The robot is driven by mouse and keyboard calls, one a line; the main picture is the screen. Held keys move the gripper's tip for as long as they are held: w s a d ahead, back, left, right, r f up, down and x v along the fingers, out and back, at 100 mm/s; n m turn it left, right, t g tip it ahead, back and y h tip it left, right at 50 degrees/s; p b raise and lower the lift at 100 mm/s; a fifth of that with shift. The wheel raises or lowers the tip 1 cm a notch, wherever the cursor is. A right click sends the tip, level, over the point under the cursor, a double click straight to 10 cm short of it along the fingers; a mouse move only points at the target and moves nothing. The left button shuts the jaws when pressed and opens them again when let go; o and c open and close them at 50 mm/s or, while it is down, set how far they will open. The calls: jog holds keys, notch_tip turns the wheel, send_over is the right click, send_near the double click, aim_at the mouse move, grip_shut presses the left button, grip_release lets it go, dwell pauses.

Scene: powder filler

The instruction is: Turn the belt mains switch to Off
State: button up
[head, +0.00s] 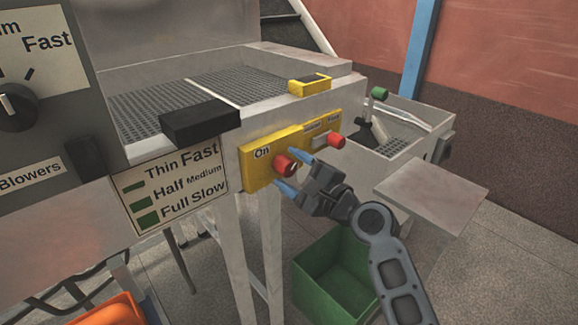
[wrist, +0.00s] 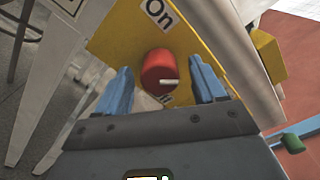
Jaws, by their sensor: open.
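A red rotary switch (head: 284,165) sits on a yellow plate (head: 252,176) on the machine's side, with an "On" label at its upper left. In the wrist view the red knob (wrist: 158,72) carries a pale pointer mark towards the picture's right, not at the "On" label (wrist: 160,14) above it. A second label below the knob is mostly hidden. My gripper (head: 294,172) is open, its blue fingertips either side of the knob. In the wrist view my gripper (wrist: 161,80) shows gaps between both fingers and the knob; I cannot tell whether the tips reach past its face.
A second red knob (head: 331,139) is on a yellow panel to the right. A black box (head: 200,120) juts out at the left, above a speed sign (head: 178,180). A green bin (head: 334,276) stands below my gripper, and a grey shelf (head: 432,192) sticks out at the right.

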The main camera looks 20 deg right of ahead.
jog(key=shift+w+a, duration=0.25)
jog(key=shift+w, duration=0.3)
jog(key=c, duration=1)
